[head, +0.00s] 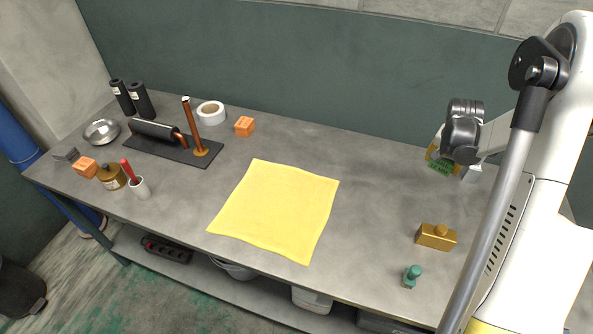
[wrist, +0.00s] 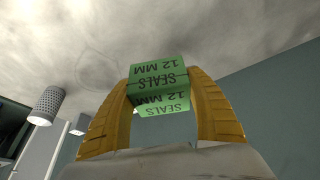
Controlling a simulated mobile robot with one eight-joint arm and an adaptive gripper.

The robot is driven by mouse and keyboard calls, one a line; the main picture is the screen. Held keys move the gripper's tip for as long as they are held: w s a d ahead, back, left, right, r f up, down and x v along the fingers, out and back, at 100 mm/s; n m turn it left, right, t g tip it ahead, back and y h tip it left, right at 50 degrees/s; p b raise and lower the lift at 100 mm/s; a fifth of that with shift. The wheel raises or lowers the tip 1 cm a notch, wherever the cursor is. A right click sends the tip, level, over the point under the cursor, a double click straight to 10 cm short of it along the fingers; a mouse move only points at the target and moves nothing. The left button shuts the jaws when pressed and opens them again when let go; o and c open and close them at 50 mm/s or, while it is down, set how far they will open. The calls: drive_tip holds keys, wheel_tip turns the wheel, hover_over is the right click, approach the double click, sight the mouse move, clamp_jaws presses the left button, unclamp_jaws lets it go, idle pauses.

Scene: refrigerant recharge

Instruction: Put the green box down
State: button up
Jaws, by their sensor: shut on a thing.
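The green box (wrist: 158,85), marked "SEALS 12 MM", sits between the two yellow fingers of my gripper (wrist: 160,110) in the wrist view. The fingers are shut on its sides. In the head view the green box (head: 440,166) shows at the right, below my dark wrist joint, over the back right of the grey workbench (head: 370,190). My gripper (head: 434,155) is partly hidden there by the wrist. I cannot tell whether the box touches the bench top.
A yellow cloth (head: 276,210) lies mid-bench. A brass block (head: 436,237) and a small teal fitting (head: 412,276) stand at the right front. Bare bench lies right of the cloth.

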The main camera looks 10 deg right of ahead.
drive_tip(key=shift+d, duration=0.25)
drive_tip(key=b, duration=0.3)
hover_over(419, 164)
drive_tip(key=f, duration=0.7)
drive_tip(key=shift+s+a+f, duration=0.15)
drive_tip(key=shift+s+a, duration=0.1)
drive_tip(key=shift+a, duration=0.1)
drive_tip(key=shift+f+b, duration=0.3)
drive_tip(key=shift+f, duration=1.55)
drive_tip(key=shift+f, duration=0.1)
drive_tip(key=shift+f, duration=0.15)
drive_tip(key=o, duration=1.2)
drive_tip(key=shift+c, duration=0.2)
drive_tip(key=shift+r, duration=0.2)
